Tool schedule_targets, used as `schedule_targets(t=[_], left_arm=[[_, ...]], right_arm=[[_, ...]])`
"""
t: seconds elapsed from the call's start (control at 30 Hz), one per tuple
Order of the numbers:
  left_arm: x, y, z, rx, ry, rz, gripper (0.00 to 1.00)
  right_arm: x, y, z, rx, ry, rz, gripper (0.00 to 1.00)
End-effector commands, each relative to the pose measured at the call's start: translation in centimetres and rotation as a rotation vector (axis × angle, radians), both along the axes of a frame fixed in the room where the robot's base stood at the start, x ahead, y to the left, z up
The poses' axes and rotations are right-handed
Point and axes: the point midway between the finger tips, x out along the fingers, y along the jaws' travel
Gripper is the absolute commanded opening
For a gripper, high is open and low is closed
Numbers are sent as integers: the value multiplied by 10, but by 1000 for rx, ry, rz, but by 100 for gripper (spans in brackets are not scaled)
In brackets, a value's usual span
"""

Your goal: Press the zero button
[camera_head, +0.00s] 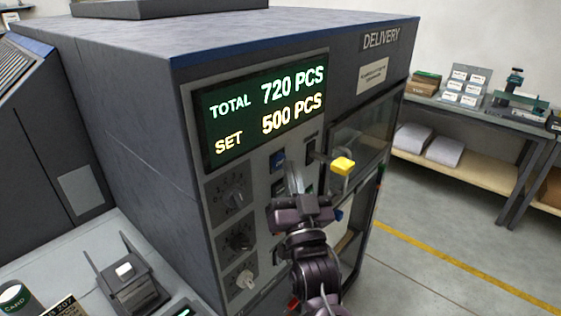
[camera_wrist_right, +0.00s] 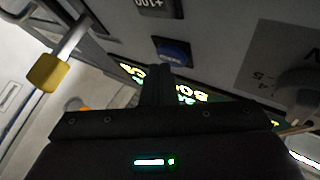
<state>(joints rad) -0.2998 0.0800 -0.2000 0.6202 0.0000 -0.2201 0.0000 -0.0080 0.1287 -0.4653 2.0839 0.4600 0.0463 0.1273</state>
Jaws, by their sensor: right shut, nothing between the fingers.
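The dark machine's front panel carries a lit display (camera_head: 265,110) reading "TOTAL 720 PCS" and "SET 500 PCS". Below it is a blue button (camera_head: 277,160), which also shows in the wrist view (camera_wrist_right: 172,50). A button marked "+100" (camera_wrist_right: 155,4) sits at the top of the wrist view. I cannot read any zero label; part of the button area is hidden behind my right gripper. My right gripper (camera_head: 292,172) is shut and empty in front of the buttons. Its fingers point at the panel close to the blue button; contact cannot be told. My left gripper is not in view.
Rotary knobs (camera_head: 234,198) line the panel's left side. A yellow-ended handle (camera_head: 342,166) sticks out right of my gripper, by the glazed delivery door (camera_head: 362,136). A control stand (camera_head: 130,285) is at lower left. Open floor lies right, before a shelf bench (camera_head: 455,165).

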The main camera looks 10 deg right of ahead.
Motion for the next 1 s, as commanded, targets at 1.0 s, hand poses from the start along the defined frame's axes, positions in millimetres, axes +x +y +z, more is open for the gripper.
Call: schedule_targets(t=[1.0], left_arm=[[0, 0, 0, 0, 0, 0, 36]], right_arm=[[8, 7, 0, 0, 0, 0, 0]])
